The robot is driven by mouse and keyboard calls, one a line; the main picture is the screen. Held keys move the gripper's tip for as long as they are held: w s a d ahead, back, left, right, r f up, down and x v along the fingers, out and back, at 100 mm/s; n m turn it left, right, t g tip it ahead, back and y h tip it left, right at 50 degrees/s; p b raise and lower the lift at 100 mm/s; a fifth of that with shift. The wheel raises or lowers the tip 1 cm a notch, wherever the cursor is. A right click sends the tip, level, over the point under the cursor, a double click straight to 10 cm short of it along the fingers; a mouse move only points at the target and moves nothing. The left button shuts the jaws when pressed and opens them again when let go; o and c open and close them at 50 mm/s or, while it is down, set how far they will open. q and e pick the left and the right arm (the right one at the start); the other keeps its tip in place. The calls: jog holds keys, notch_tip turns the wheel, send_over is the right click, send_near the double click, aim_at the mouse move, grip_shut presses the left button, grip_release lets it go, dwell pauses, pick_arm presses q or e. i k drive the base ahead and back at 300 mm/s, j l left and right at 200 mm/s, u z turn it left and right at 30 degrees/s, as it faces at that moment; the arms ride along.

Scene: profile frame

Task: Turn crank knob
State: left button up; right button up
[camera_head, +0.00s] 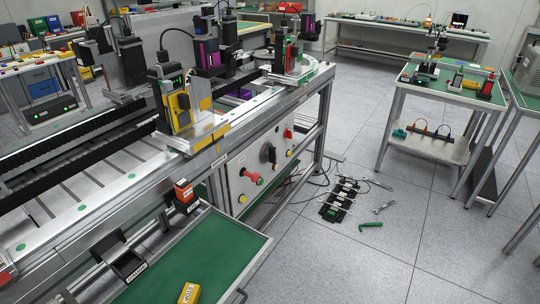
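A control panel (254,165) is on the front side of the long metal profile frame (264,122). A round black knob (268,153) sticks out near its middle. A red knob-like part (254,178) is lower left of it, and a smaller red part (288,133) is upper right. I cannot tell for certain which of these is the crank knob. Nothing touches the black knob. Neither of my grippers is in view.
A green-topped tray table (215,250) with a yellow block (189,293) stands at the front. A black rack with tools (343,200) lies on the floor right of the panel, with cables nearby. A workbench (445,86) stands at the right. The floor between is mostly clear.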

aim_at(268, 153)
jog(key=u, duration=0.4)
jog(key=i+l+u, duration=0.15)
jog(key=u, duration=0.2)
jog(key=l+u, duration=0.35)
jog(key=i+l+u, duration=0.1)
jog(key=l+u, duration=0.25)
